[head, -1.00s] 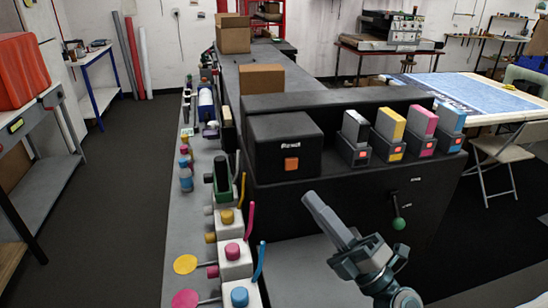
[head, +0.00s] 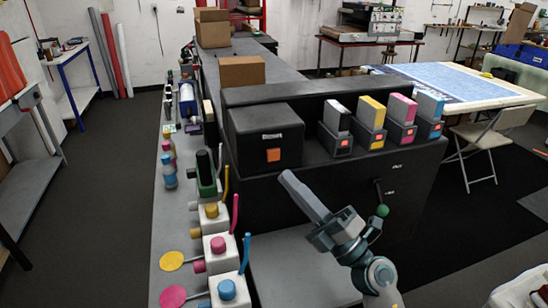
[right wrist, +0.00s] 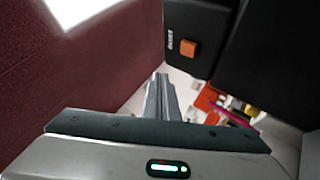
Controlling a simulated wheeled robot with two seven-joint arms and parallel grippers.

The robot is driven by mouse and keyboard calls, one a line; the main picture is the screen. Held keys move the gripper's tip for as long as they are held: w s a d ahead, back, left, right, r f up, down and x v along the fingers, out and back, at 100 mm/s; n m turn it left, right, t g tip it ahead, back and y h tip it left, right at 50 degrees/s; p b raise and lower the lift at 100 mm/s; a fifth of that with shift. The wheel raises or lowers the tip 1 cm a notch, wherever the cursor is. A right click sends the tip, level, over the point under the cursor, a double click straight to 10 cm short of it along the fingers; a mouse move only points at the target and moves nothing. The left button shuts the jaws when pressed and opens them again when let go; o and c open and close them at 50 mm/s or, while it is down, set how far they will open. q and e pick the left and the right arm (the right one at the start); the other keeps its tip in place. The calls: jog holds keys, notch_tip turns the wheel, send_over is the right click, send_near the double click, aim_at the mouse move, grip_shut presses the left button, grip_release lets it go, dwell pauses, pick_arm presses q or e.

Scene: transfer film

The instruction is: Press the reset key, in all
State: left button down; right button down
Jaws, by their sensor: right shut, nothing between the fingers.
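The reset key is an orange square button (head: 273,155) on the front of a black box (head: 250,130), below a small white label. The key also shows in the right wrist view (right wrist: 188,47), beside a label that seems to read RESET. My right gripper (head: 288,178) is shut and empty. Its fingertips are just below and right of the key in the head view, apart from it as far as I can tell. In the right wrist view the closed fingers (right wrist: 160,95) point below and left of the key. My left gripper is not in view.
Several coloured cartridges in black holders stand right of the box, such as the yellow one (head: 372,112).

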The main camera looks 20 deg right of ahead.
aim_at(269, 151)
jog(key=shift+w, duration=2.65)
jog(key=shift+w+a, duration=0.1)
jog(key=shift+w, duration=0.05)
jog(key=shift+w, duration=0.25)
jog(key=shift+w, duration=0.45)
dwell(0.9)
jog(key=shift+s, duration=0.9)
